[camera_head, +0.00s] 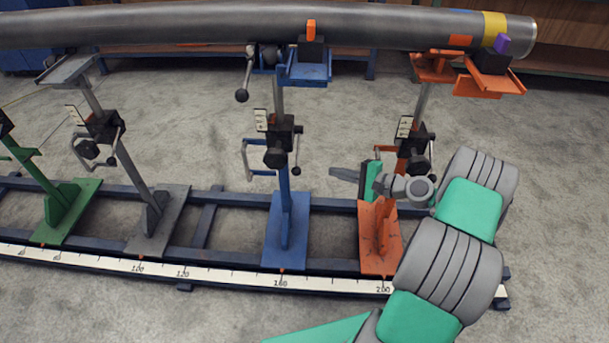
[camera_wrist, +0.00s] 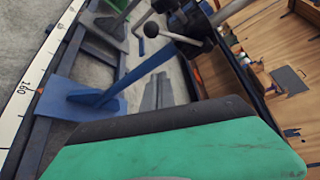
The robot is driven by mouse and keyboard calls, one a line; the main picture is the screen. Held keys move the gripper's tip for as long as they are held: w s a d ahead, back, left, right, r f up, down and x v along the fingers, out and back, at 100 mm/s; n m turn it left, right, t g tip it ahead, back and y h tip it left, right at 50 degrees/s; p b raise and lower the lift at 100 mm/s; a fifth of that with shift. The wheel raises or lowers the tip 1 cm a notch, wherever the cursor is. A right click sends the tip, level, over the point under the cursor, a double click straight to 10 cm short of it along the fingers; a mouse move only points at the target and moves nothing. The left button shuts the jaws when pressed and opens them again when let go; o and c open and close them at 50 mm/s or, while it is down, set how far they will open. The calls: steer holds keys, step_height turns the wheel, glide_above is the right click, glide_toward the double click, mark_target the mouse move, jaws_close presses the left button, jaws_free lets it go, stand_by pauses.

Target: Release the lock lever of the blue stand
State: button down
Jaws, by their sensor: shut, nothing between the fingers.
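The blue stand (camera_head: 287,225) stands on the rail in the head view, near the 160 mark. Its column carries a black clamp block (camera_head: 280,140) with a crank handle on the left and a thin lever with a dark ball (camera_head: 296,168) on the right. I cannot tell for sure which is the lock lever.
The orange stand (camera_head: 380,240) is right beside my gripper. A grey stand (camera_head: 155,215) and a green stand (camera_head: 65,210) are to the left. A long dark pipe (camera_head: 200,25) lies across the stand tops.

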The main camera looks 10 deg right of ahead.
mark_target(298, 152)
steer(key=w+a+b, duration=0.3)
steer(key=w+a, duration=0.1)
steer(key=a, duration=0.4)
steer(key=shift+a+f, duration=0.25)
steer(key=shift+a, duration=0.05)
stand_by(0.3)
